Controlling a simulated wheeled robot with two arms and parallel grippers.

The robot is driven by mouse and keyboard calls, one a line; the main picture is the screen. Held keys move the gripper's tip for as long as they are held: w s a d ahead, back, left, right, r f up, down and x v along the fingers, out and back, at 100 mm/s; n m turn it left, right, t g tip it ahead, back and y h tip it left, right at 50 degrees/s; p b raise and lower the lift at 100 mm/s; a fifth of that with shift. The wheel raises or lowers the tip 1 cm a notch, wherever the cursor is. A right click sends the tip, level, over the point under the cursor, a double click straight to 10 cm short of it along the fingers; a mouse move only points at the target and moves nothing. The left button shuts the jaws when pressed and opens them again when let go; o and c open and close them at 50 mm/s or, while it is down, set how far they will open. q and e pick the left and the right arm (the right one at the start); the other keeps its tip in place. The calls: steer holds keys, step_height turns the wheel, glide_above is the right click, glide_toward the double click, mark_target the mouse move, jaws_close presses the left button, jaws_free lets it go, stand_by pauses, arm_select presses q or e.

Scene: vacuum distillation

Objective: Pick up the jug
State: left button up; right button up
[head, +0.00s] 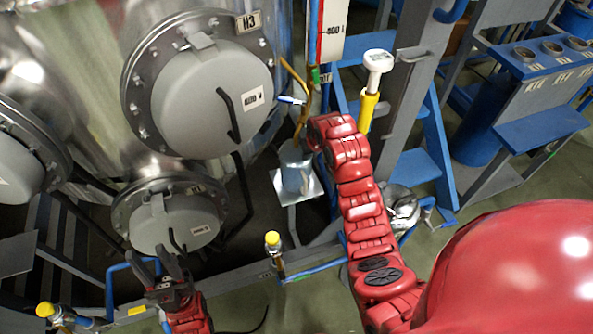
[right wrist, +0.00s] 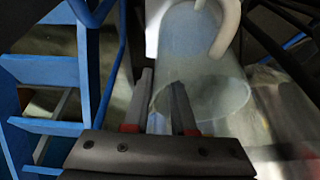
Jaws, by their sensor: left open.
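The jug (head: 295,170) is a pale, translucent vessel standing upright on a small white platform under a brown pipe. In the right wrist view the open mouth of the jug (right wrist: 232,98) is close ahead, with a curved pale tube above it. My right gripper (right wrist: 162,82) has its two fingers apart at the left side of the mouth. One finger is outside the rim and one overlaps the opening; contact cannot be told. In the head view my right arm hides its own fingers. My left gripper (head: 168,268) is open and empty, in front of the lower round hatch.
A large steel tank with round hatches (head: 205,95) stands left and behind the jug. Yellow-capped valves (head: 272,240) rise at the front. A blue frame and steps (head: 415,165) stand right of my right arm. A white-topped gauge (head: 378,62) stands beside it.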

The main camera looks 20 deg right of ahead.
jaws_close()
stand_by(1.1)
